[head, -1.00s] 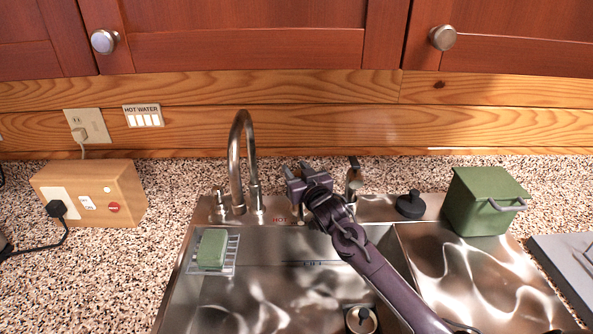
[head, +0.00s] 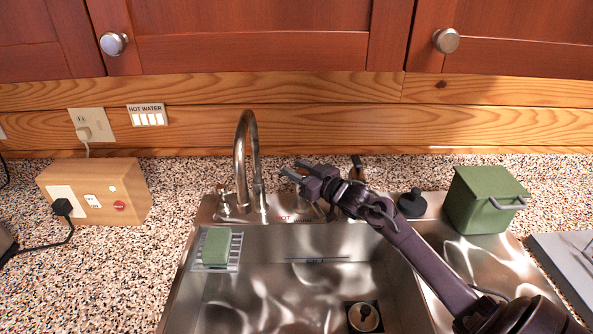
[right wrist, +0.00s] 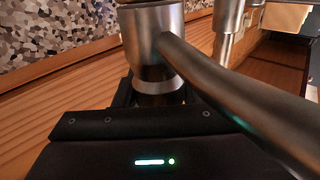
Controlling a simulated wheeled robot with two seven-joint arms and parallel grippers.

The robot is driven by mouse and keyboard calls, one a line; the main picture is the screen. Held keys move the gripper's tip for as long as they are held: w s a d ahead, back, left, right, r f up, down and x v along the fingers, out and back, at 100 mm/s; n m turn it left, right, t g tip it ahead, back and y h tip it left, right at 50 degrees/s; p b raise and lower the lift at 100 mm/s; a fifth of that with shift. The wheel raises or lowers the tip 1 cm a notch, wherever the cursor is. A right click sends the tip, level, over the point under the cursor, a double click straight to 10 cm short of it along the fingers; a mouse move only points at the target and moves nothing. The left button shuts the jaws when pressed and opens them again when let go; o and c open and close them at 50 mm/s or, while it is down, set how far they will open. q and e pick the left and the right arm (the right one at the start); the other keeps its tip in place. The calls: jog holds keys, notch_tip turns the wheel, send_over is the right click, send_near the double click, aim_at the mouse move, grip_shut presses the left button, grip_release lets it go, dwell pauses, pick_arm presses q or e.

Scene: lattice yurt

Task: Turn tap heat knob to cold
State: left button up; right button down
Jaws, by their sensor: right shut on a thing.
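My right gripper (head: 300,172) reaches in from the lower right to the back of the sink, just right of the curved tap spout (head: 240,160). Its fingers point left, and it is shut on the tap heat knob. The knob is mostly hidden by the gripper in the head view. In the right wrist view a brushed metal cylinder (right wrist: 155,32) stands just beyond the dark gripper body, with a metal bar (right wrist: 235,95) slanting to the lower right. A red HOT label (head: 285,217) shows on the sink rim below the gripper. My left gripper is out of view.
A dark-topped fitting (head: 357,165) stands behind my right wrist. A black stopper (head: 412,203) and a green lidded box (head: 483,200) are farther right. A green sponge (head: 216,246) lies on a rack at the sink's left. The basin (head: 270,290) is otherwise open.

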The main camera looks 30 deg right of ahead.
jog(key=c, duration=0.9)
grip_release()
jog(key=shift+r, duration=0.15)
notch_tip(320, 180, up, 20)
jog(key=b, duration=0.2)
jog(key=shift+b, duration=0.4)
jog(key=shift+f, duration=0.2)
